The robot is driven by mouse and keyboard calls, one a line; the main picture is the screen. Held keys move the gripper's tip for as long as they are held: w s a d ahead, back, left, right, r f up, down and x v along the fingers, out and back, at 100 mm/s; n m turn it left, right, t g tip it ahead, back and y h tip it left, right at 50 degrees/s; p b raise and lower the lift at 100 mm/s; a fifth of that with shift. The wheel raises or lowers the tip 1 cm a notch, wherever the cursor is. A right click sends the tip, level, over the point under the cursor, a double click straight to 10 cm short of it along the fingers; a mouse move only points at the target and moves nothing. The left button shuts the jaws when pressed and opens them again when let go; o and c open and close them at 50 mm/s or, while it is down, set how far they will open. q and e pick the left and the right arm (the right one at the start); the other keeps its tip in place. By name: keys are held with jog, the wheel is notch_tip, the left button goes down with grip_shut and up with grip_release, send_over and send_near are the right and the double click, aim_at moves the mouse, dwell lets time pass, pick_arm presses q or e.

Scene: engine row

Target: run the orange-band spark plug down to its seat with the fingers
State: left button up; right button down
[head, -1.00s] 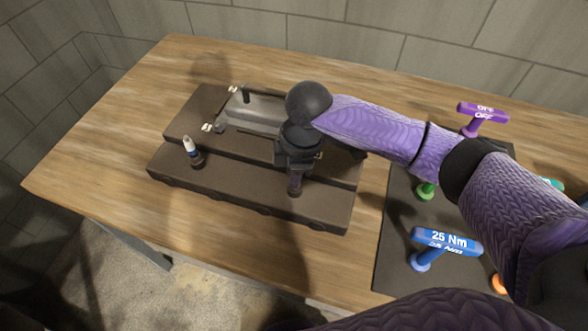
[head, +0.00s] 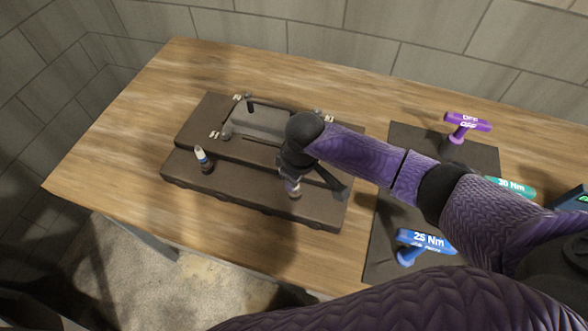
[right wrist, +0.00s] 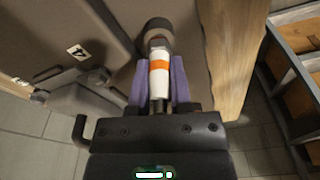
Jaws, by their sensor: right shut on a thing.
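The orange-band spark plug (right wrist: 158,65), white with an orange band, stands in a dark round socket (right wrist: 157,30) in the right wrist view. My right gripper (right wrist: 162,75) is shut on it, one purple finger on each side. In the head view my right gripper (head: 290,182) is over the right part of the front step of the dark engine block (head: 240,192), and the plug is mostly hidden behind it. How deep the plug sits cannot be told. My left gripper is not in view.
A white plug with a blue band (head: 203,157) stands at the block's left. A grey tray-like part with a black handle (head: 265,122) lies on the block's rear. Purple, teal and blue 25 Nm (head: 426,240) T-handle tools stand on a dark mat (head: 385,245) at right. The table's left is clear.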

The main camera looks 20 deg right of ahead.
jog(key=m+h+p, duration=0.1)
jog(key=m+p, duration=0.4)
jog(key=m, duration=0.2)
jog(key=shift+r, duration=0.15)
jog(key=shift+m, duration=0.9)
jog(key=shift+f+m+p, duration=0.2)
jog(key=shift+m+p, duration=0.1)
jog(key=shift+m, duration=0.2)
